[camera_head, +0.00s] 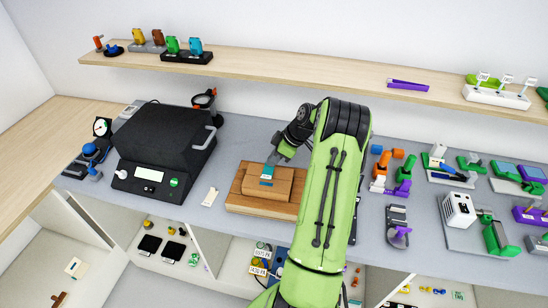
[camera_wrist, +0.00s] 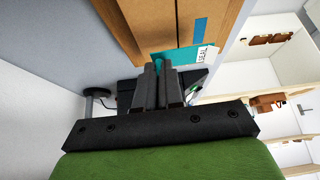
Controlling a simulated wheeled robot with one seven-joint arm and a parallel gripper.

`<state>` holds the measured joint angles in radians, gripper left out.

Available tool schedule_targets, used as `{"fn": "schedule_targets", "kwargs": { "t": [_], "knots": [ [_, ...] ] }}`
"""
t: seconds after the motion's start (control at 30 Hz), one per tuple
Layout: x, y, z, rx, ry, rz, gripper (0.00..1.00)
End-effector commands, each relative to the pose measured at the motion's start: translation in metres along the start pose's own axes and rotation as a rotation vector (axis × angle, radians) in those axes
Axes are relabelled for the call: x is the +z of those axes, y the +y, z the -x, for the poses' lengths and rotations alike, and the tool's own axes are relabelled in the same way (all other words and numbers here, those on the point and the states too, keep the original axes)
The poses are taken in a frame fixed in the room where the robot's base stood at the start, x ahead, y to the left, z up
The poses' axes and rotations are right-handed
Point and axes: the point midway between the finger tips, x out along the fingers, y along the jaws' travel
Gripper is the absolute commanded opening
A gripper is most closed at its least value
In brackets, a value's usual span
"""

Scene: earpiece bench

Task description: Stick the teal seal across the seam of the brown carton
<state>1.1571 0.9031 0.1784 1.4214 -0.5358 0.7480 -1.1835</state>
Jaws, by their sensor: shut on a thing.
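The brown carton (camera_head: 284,187) sits on a wooden board (camera_head: 246,207) on the grey bench. My gripper (camera_head: 277,158) is over the carton's back part, fingers pointing down. In the wrist view my gripper (camera_wrist: 161,75) is shut on the teal seal (camera_wrist: 184,60), which has a white tab reading "SEAL". The seal also shows in the head view (camera_head: 267,171), over the carton's top. The carton fills the top of the wrist view (camera_wrist: 150,22), with a blue strip (camera_wrist: 200,31) on it. I cannot tell whether the seal touches the carton. My fingers hide part of the seal.
A black machine (camera_head: 165,145) with a display stands left of the board. A small white piece (camera_head: 210,197) lies between them. Coloured fixtures, among them a white box (camera_head: 459,209), crowd the bench to the right. A shelf (camera_head: 300,78) runs along the back wall.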

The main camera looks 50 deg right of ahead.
Motion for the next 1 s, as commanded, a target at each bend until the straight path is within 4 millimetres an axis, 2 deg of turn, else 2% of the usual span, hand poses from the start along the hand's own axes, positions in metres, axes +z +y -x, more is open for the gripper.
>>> {"fn": "schedule_targets", "kwargs": {
  "t": [0.03,0.23,0.6,0.63,0.8,1.0],
  "knots": [
    [0.005,0.000,-0.009,0.000,0.000,0.000,0.00],
    [0.014,0.000,-0.024,0.000,-0.001,0.000,0.00],
    [0.014,0.000,-0.025,0.001,0.000,0.001,0.00],
    [0.014,0.000,-0.025,0.001,0.000,0.001,0.11],
    [0.014,0.000,-0.025,0.001,0.000,0.000,0.37],
    [0.015,0.000,-0.025,0.000,0.000,0.000,0.37]
  ]
}}
